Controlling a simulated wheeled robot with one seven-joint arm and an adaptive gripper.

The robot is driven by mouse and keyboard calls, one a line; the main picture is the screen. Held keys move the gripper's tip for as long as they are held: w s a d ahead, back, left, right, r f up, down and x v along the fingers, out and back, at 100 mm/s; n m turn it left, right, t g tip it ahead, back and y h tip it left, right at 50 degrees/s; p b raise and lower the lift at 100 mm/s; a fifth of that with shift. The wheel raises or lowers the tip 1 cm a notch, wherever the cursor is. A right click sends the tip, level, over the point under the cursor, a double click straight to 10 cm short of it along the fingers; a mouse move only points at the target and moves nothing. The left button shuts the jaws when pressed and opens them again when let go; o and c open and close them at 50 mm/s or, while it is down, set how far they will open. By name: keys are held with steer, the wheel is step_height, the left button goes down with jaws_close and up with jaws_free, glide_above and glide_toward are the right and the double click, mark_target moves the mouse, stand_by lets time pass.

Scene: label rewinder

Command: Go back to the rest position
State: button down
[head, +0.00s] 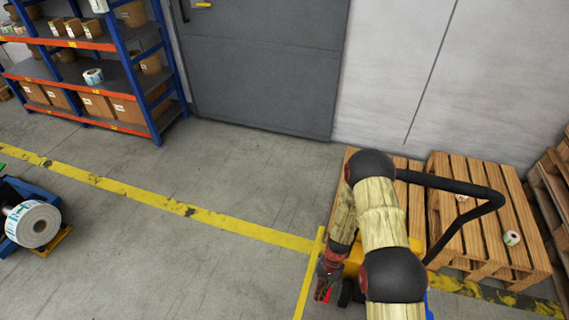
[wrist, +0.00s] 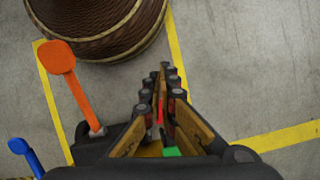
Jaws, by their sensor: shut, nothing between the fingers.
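My gripper (head: 325,288) hangs low at the end of my bent arm in the head view, over the grey floor beside a yellow floor line. In the wrist view the fingers of my gripper (wrist: 164,80) are together, with nothing seen held between them.
Wooden pallets (head: 480,225) with small label rolls (head: 511,238) stand at the right, near a black curved handle (head: 470,190). A blue shelf rack (head: 125,75) stands at back left. A large label roll (head: 33,223) is at far left. The middle floor is clear.

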step_height(320, 180, up, 33)
steer(key=d+n+t, duration=0.1)
steer(key=d+n, duration=0.1)
steer(key=n, duration=0.2)
steer(key=s+d+r+t, duration=0.1)
steer(key=s+r+t, duration=0.2)
steer(key=r, duration=0.7)
steer(key=s+r+n+t+h, duration=0.1)
steer(key=s+r+t, duration=0.2)
steer(key=r, duration=0.7)
steer(key=s+d+r+t+h+p, duration=0.1)
steer(key=s+r+t, duration=0.1)
steer(key=s+r, duration=0.4)
step_height(320, 180, up, 4)
steer(key=shift+s+d+r+n+t, duration=0.1)
steer(key=shift+s+d+n+t, duration=0.1)
steer(key=shift+d+n+t, duration=0.15)
